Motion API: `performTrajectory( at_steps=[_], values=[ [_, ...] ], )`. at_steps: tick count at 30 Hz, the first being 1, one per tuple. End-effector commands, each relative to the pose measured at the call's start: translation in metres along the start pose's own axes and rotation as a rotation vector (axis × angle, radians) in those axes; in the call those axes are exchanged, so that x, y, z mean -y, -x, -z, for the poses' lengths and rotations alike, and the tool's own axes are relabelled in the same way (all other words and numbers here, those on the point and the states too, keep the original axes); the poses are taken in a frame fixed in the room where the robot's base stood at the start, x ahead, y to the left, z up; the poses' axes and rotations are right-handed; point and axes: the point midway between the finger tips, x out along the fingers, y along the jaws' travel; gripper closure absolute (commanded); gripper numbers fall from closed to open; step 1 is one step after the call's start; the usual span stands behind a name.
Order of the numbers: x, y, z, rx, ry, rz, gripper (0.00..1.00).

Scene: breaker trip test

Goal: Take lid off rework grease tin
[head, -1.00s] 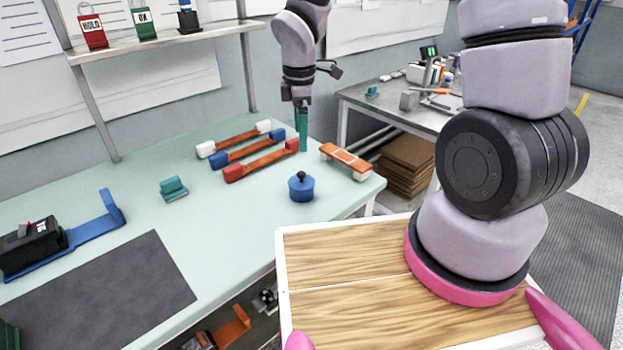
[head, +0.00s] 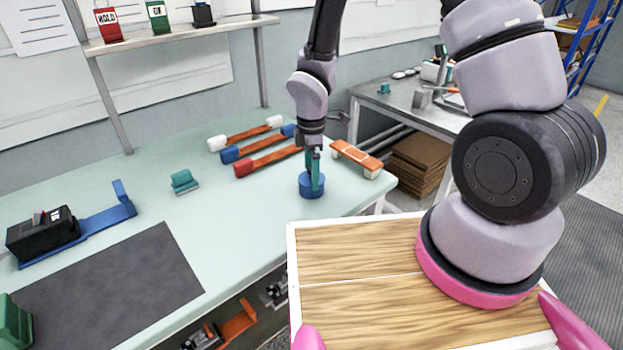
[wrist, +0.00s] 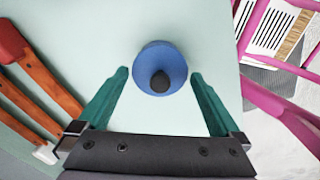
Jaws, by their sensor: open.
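The blue grease tin (head: 312,186) stands upright on the pale green bench top, near its right front edge. In the wrist view its round blue lid (wrist: 162,58) shows from above, with a dark knob (wrist: 160,82) on it. My gripper (head: 314,176) is over the tin and hides the knob in the head view. In the wrist view my gripper (wrist: 158,82) is open, with one teal finger on each side of the knob and gaps between fingers and lid. I cannot tell the exact fingertip height.
Orange bars with white, blue and red ends (head: 268,161) lie behind and left of the tin. An orange board (head: 357,154) lies just right of it. A teal block (head: 184,181) and a dark mat (head: 110,285) are farther left.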

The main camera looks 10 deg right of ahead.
Motion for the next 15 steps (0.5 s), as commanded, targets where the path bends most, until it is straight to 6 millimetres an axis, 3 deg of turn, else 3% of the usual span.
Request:
performTrajectory(
  at_steps=[8,12,13,15],
  values=[
    [-0.0005,-0.0033,0.0001,0.0,0.0,-0.001,0.0],
    [-0.0005,-0.0031,0.0001,0.0,0.0,-0.001,0.54],
    [-0.0005,-0.0031,0.0001,0.0,0.0,-0.002,0.62],
    [-0.0006,-0.003,0.0001,0.0,0.0,-0.002,0.62]
  ],
)
